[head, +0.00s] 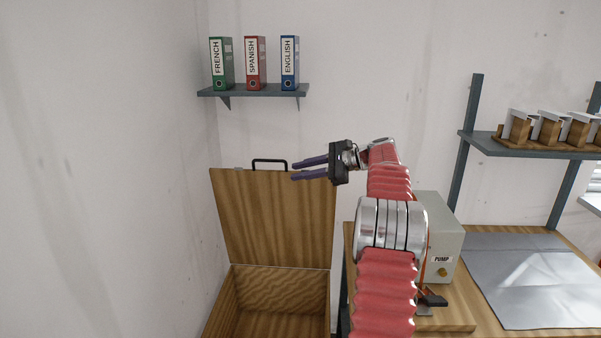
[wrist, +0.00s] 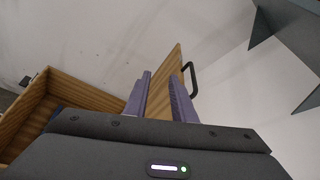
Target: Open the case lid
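The wooden case (head: 280,285) stands at the lower left in the head view, and its inside shows. Its lid (head: 270,220) stands raised at the back, with a black handle (head: 270,161) on its top edge. My gripper (head: 308,169) is in front of the lid's upper right corner, fingers pointing left, apart from each other. The fingers hold nothing that I can see. The case wall (wrist: 70,90) shows at left.
A wall shelf (head: 252,91) with several binders is above the case. A grey pump box (head: 440,235) stands on the bench (head: 450,325) to the right, beside a grey mat (head: 530,275). Another shelf (head: 530,148) holds several wooden blocks. The wall is close on the left.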

